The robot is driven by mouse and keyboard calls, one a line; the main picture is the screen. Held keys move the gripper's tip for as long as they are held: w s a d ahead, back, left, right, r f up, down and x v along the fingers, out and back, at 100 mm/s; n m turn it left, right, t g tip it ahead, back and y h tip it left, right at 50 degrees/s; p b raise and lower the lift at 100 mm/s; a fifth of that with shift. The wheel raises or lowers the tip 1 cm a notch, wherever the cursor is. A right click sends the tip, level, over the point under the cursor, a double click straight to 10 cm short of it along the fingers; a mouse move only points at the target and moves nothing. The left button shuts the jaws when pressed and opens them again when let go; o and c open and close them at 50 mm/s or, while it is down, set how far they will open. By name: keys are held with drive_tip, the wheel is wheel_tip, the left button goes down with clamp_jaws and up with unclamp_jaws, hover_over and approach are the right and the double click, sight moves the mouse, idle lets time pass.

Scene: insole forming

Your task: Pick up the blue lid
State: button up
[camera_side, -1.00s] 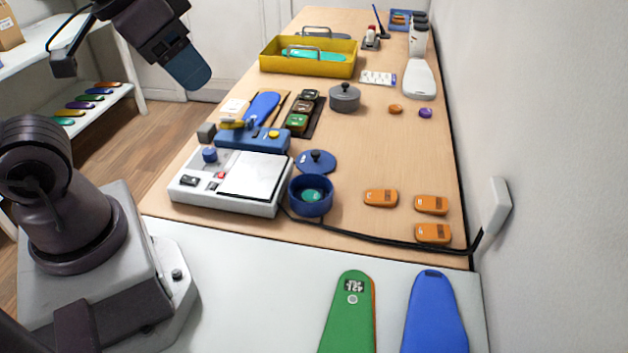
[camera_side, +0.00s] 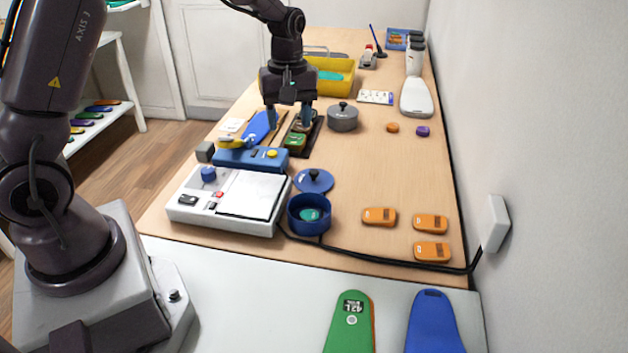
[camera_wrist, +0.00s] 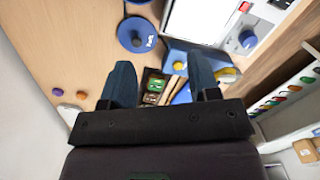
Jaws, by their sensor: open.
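The blue lid (camera_side: 314,181), a round disc with a dark knob, lies on the wooden table beside the blue pot (camera_side: 309,214). The lid also shows at the top of the wrist view (camera_wrist: 137,35). My gripper (camera_side: 289,120) is open with blue-grey fingers apart. In the side view it hangs over the back of the table, above the dark tray of small blocks (camera_side: 313,140), behind the lid. In the wrist view nothing is between my fingers (camera_wrist: 160,82) but the table things below. The lid is clear of my gripper and uncovered.
A white-topped press machine (camera_side: 225,199) stands left of the pot, with a blue device (camera_side: 240,159) behind it. A grey lidded pot (camera_side: 343,117) stands right of my gripper. A cable (camera_side: 380,256) runs along the front edge. Table right of the lid is clear up to orange blocks (camera_side: 379,216).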

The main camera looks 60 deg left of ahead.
drive_tip(key=w+a+f+n, duration=0.4)
drive_tip(key=w+f+n, duration=0.25)
drive_tip(key=n, duration=0.95)
hover_over(314, 171)
wheel_tip(314, 171, down, 7)
drive_tip(key=shift+a+f, duration=0.15)
wheel_tip(314, 171, down, 5)
drive_tip(key=shift+f, duration=0.1)
drive_tip(key=c, duration=1)
